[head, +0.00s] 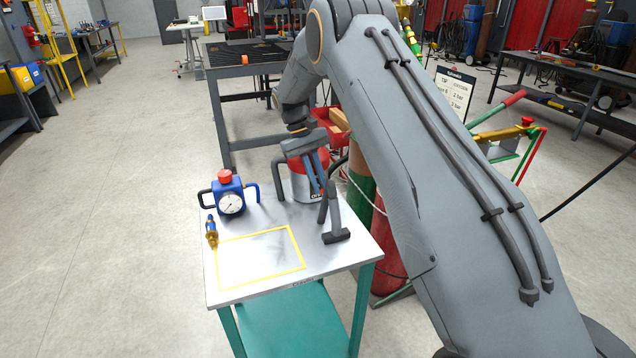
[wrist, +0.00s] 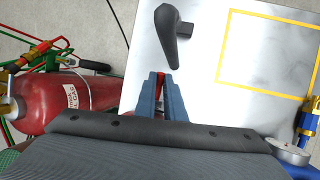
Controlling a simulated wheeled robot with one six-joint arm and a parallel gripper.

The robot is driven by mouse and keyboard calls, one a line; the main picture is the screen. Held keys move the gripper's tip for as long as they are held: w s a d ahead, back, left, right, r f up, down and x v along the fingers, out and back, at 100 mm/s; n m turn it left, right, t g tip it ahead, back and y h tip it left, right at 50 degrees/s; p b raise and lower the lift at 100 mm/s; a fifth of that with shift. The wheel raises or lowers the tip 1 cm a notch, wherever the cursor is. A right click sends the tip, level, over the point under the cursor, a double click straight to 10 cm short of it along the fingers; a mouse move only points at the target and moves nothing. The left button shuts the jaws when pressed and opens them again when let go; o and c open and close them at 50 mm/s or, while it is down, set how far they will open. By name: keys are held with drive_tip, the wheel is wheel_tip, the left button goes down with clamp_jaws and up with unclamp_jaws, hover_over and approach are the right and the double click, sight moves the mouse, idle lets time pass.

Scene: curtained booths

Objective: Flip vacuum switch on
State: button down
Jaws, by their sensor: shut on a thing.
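The vacuum (head: 311,196) is a silver canister with a red top and a dark hose, upright at the table's back right. My gripper (head: 318,187) reaches down in front of it, and its blue fingers overlap the canister in the head view. In the wrist view my gripper (wrist: 162,82) has its fingers close together with a small red piece (wrist: 161,78) between them. Whether this piece is the switch cannot be told, since the fingers and wrist housing hide most of it. The dark nozzle (head: 336,236) stands on the table, and it also shows in the wrist view (wrist: 171,35).
The metal table (head: 347,270) carries a blue gauge device (head: 231,204), a brass-and-blue fitting (head: 212,231) and an empty yellow-outlined area. A red gas cylinder (wrist: 80,98) stands close beside the table. A dark workbench (head: 228,72) is behind. Floor is clear at left.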

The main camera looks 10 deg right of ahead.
drive_tip(key=c, duration=1.8)
unclamp_jaws()
drive_tip(key=shift+c, duration=0.2)
drive_tip(key=b+v, duration=0.2)
drive_tip(key=v, duration=0.5)
drive_tip(key=shift+w+r, duration=0.15)
drive_tip(key=shift+r, duration=0.2)
drive_tip(key=shift+a, duration=0.1)
drive_tip(key=s+d+f+t+y, duration=0.1)
drive_tip(key=s+f+t, duration=0.1)
drive_tip(key=s, duration=1.5)
drive_tip(key=s+d+f+m+t+y, duration=0.1)
drive_tip(key=s+f+t, duration=0.1)
drive_tip(key=s, duration=1.6)
drive_tip(key=shift+s+d+m+t+y, duration=0.2)
drive_tip(key=shift+s+m+t+y, duration=0.1)
drive_tip(key=shift+y, duration=0.1)
